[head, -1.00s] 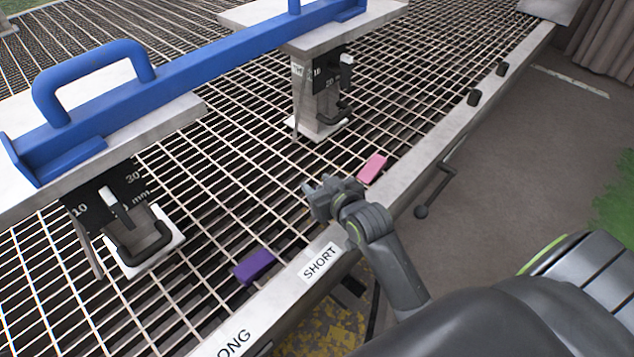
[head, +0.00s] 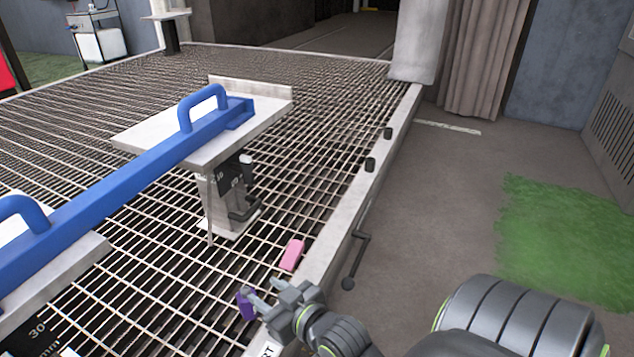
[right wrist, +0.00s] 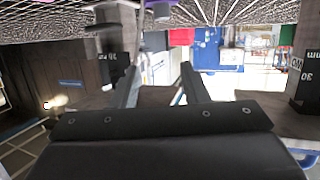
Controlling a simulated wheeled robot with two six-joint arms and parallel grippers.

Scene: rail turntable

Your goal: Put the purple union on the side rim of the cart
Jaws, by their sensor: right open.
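The purple union (head: 246,304) is a small block over the cart's grating, close to the inner edge of the side rim. My right gripper (head: 259,296) is open, with its fingertips just beside the union in the head view and partly in front of it. In the right wrist view the open fingers (right wrist: 158,88) have nothing between them, and a purple piece (right wrist: 160,9) shows at the top edge, beyond the tips. The side rim (head: 331,225) is a pale metal strip along the cart's right edge. My left gripper is out of view.
A pink block (head: 292,255) lies on the grating (head: 310,180) against the rim. A blue bar with handles (head: 130,187) spans pale plates to the left. The rim between is bare.

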